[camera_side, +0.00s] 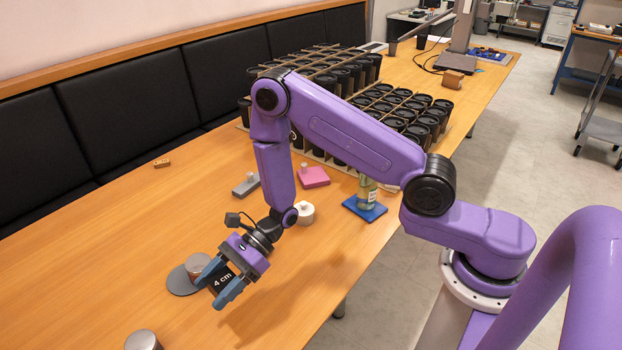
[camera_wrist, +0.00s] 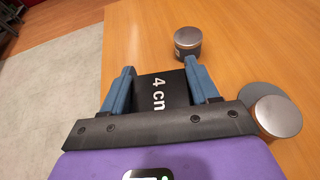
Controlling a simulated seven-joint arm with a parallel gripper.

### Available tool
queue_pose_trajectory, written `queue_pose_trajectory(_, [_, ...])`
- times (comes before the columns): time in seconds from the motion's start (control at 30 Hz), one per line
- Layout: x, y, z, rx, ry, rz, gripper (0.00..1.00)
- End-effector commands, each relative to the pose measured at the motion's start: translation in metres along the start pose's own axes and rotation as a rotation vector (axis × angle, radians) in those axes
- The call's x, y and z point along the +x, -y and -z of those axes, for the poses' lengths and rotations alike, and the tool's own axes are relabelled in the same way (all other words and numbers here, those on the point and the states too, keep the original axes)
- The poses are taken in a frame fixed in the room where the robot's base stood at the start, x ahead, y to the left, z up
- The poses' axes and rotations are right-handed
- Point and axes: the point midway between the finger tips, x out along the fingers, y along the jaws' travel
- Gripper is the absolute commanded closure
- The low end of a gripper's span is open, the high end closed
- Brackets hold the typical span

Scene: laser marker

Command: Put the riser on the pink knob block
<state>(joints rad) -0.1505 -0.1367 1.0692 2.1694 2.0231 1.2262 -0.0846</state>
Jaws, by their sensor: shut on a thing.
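My gripper (camera_side: 211,292) is near the front of the table, its blue fingers shut on the black riser marked "4 cm" (camera_side: 222,279). In the wrist view the riser (camera_wrist: 161,91) sits between the two fingers, its label facing the camera. In the side view it is partly covered by the fingers; I cannot tell its exact height over the table. The pink knob block (camera_side: 315,178), a flat pink block with a small knob on top, stands farther back on the table, apart from my gripper. It is not in the wrist view.
A metal-topped can (camera_side: 196,265) is by a grey disc (camera_side: 181,283) close to my gripper; another can (camera_side: 143,340) is at the front edge. A grey knob block (camera_side: 246,186), white knobbed piece (camera_side: 305,214) and bottle (camera_side: 367,192) on a blue base stand around the pink block.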

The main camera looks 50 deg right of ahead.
Motion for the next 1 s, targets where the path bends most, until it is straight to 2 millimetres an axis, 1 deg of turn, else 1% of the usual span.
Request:
queue_pose_trajectory(0.03, [-0.014, 0.022, 0.006, 0.016, 0.002, 0.047, 0.83])
queue_pose_trajectory(0.1, [-0.033, 0.048, 0.014, 0.039, 0.004, 0.102, 0.83])
queue_pose_trajectory(0.17, [-0.050, 0.069, 0.022, 0.059, 0.004, 0.150, 0.83])
queue_pose_trajectory(0.2, [-0.061, 0.083, 0.027, 0.072, 0.004, 0.181, 0.83])
queue_pose_trajectory(0.27, [-0.080, 0.102, 0.035, 0.091, 0.005, 0.227, 0.83])
queue_pose_trajectory(0.3, [-0.093, 0.114, 0.041, 0.105, 0.005, 0.258, 0.83])
queue_pose_trajectory(0.37, [-0.114, 0.131, 0.049, 0.123, 0.005, 0.303, 0.83])
queue_pose_trajectory(0.4, [-0.128, 0.142, 0.055, 0.135, 0.005, 0.334, 0.83])
queue_pose_trajectory(0.47, [-0.150, 0.158, 0.064, 0.154, 0.005, 0.380, 0.83])
queue_pose_trajectory(0.5, [-0.165, 0.168, 0.070, 0.165, 0.005, 0.411, 0.83])
queue_pose_trajectory(0.57, [-0.188, 0.181, 0.079, 0.184, 0.005, 0.455, 0.83])
queue_pose_trajectory(0.6, [-0.203, 0.189, 0.085, 0.195, 0.004, 0.485, 0.83])
queue_pose_trajectory(0.67, [-0.227, 0.200, 0.094, 0.213, 0.004, 0.529, 0.83])
queue_pose_trajectory(0.8, [-0.284, 0.221, 0.116, 0.255, 0.003, 0.632, 0.83])
queue_pose_trajectory(0.87, [-0.309, 0.227, 0.125, 0.270, 0.003, 0.673, 0.83])
queue_pose_trajectory(0.9, [-0.324, 0.231, 0.131, 0.280, 0.003, 0.699, 0.83])
queue_pose_trajectory(0.97, [-0.347, 0.235, 0.139, 0.295, 0.002, 0.738, 0.83])
queue_pose_trajectory(1.0, [-0.362, 0.238, 0.145, 0.305, 0.002, 0.763, 0.83])
